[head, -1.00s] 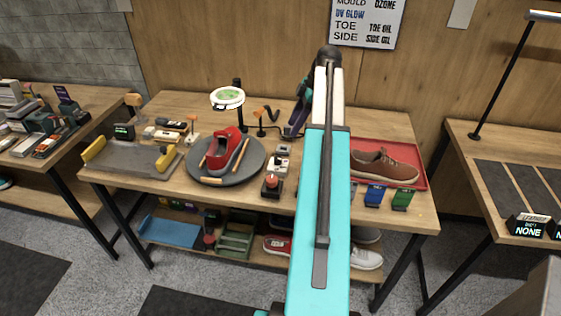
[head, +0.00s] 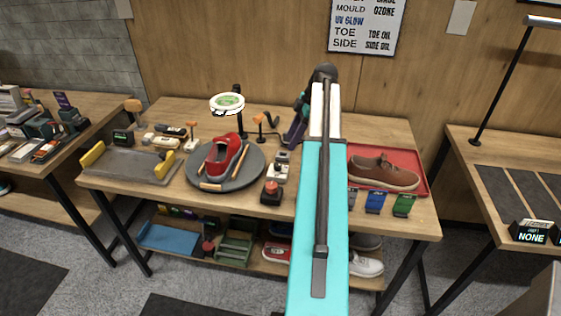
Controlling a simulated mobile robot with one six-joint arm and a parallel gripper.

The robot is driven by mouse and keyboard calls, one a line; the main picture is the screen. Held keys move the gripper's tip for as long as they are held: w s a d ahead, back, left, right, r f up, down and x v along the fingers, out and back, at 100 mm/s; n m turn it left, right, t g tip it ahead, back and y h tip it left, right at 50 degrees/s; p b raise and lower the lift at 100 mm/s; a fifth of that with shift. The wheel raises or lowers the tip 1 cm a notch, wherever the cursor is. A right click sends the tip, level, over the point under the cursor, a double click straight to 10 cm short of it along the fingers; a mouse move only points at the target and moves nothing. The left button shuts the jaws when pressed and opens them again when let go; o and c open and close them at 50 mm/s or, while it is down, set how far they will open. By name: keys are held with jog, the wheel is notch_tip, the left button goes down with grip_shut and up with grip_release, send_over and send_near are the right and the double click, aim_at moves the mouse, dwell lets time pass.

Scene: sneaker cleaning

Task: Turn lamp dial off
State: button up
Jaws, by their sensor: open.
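The ring lamp (head: 227,104) has a white rim and a green centre, and stands on a dark post behind the turntable. A small white-and-dark control box (head: 281,161) sits right of the turntable, in front of my gripper. I cannot make out which part is the lamp's dial. My arm reaches over the table and bends down at its far end. My gripper (head: 290,138), dark purple and small in view, is open over the back of the table, right of the lamp. Its fingertips are hard to make out, and no held object shows.
A red sneaker (head: 222,156) sits on the round grey turntable (head: 256,163). A red-button box (head: 271,192) stands near the front edge. A brown shoe (head: 384,172) lies in a red tray (head: 422,186) at right. Small orange-topped tools (head: 258,119) stand left of my gripper.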

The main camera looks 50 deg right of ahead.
aim_at(279, 164)
jog(key=shift+p+x, duration=1.55)
jog(key=shift+x, duration=4.4)
jog(key=c, duration=1)
jog(key=shift+c, duration=0.2)
